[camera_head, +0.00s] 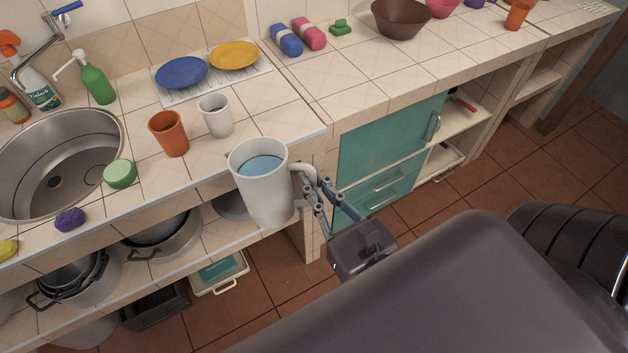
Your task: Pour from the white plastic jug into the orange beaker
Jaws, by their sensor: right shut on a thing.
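The white plastic jug (265,196) is upright in front of the counter edge, with blue liquid inside. My right gripper (311,184) is shut on the jug's handle, on the jug's right side. The orange beaker (169,134) stands upright on the tiled counter, left of and behind the jug. The beaker is apart from the jug, and its inside looks empty. My left gripper is not in view.
A white cup (216,116) stands just right of the beaker. Blue (182,73) and yellow (234,55) plates lie behind on a rack. Pots (160,235) sit on the shelf below.

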